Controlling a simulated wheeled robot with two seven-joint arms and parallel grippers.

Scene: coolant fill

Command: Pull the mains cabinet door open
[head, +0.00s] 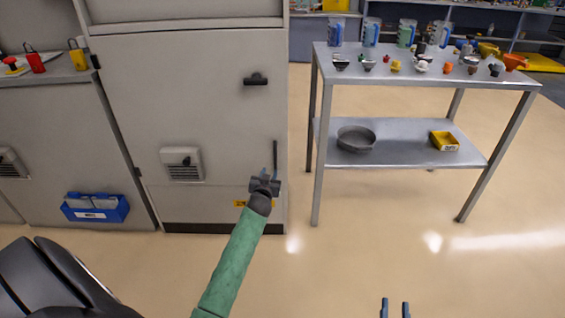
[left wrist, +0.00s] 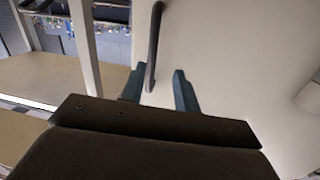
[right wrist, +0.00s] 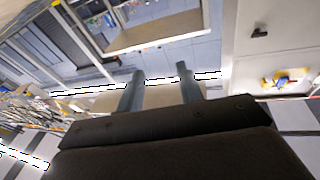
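The mains cabinet door (head: 215,115) is a tall light-grey panel at the left of the head view, and it looks shut. Its dark vertical bar handle (head: 275,153) sits near the door's right edge. My left gripper (head: 265,175) is open at the handle's lower end. In the left wrist view the handle (left wrist: 154,45) reaches down between the open fingers (left wrist: 159,85), closer to the left finger; I see no grip on it. My right gripper (head: 395,306) is open and empty at the bottom of the head view, away from the cabinet.
A metal table (head: 400,90) with jugs and small parts stands right of the cabinet. Its lower shelf (head: 390,160) holds a grey basin (head: 356,139) and a yellow tray (head: 444,141). A blue bin (head: 95,208) is at the left. The floor in front is clear.

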